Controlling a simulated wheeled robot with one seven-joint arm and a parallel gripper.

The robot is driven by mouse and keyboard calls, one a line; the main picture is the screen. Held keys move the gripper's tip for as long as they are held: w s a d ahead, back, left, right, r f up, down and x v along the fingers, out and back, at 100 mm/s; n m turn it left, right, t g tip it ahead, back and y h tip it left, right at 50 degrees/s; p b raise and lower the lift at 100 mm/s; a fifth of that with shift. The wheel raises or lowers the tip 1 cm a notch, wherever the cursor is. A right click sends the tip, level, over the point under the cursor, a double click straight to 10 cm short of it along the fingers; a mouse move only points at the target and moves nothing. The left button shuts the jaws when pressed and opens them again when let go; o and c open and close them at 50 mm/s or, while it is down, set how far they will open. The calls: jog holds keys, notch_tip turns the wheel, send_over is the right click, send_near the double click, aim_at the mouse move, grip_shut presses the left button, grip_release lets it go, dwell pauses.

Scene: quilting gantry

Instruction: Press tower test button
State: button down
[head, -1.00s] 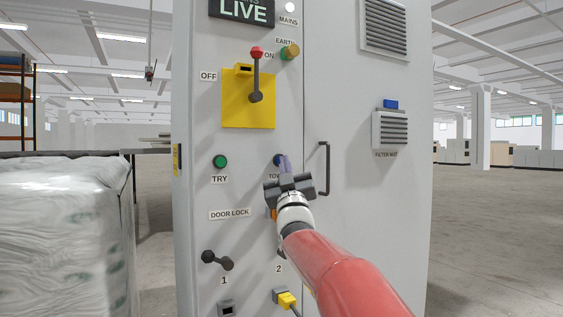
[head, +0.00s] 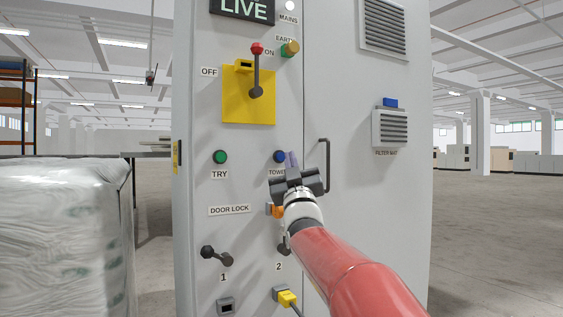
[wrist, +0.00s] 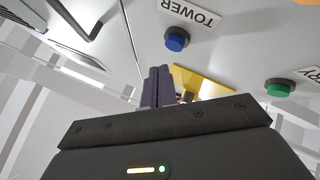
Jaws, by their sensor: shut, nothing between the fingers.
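The blue tower button (head: 280,157) sits on the grey cabinet front, above a partly hidden label that begins "TOWE". In the wrist view the blue button (wrist: 176,39) stands beside the TOWER label (wrist: 190,12). My gripper (head: 293,160) is in front of the cabinet, just right of the blue button in the head view. Its two purple-grey fingers (wrist: 156,86) are shut together and empty. In the wrist view a gap shows between the fingertips and the blue button, so they look apart. The button's face is unobstructed.
A green TRY button (head: 220,157) is to the left. A yellow switch plate (head: 248,97) with a red-tipped lever is above. A black door handle (head: 324,165) is close right of my gripper. A wrapped pallet load (head: 62,235) stands at left. Open floor lies at right.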

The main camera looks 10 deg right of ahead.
jog(key=shift+s+d+b, duration=0.3)
jog(key=shift+s+b, duration=0.35)
jog(key=shift+s, duration=0.3)
jog(key=shift+s+d+b, duration=0.3)
jog(key=shift+s+b, duration=0.3)
jog(key=shift+s, duration=0.3)
jog(key=s+f+m+g, duration=0.1)
jog(key=s+f+g, duration=0.55)
jog(key=f, duration=0.65)
jog(key=s+f+m+g, duration=0.1)
jog(key=s+f+g, duration=0.6)
jog(key=f, duration=0.5)
jog(key=s+f+m+g, duration=0.2)
jog(key=s+f+g, duration=0.6)
jog(key=s+f, duration=1.4)
notch_tip(320, 180, up, 13)
jog(key=p, duration=1.2)
jog(key=shift+s+a+r+p, duration=0.15)
jog(key=shift+a+p, duration=0.05)
jog(key=shift+p, duration=0.2)
jog(key=shift+t, duration=0.25)
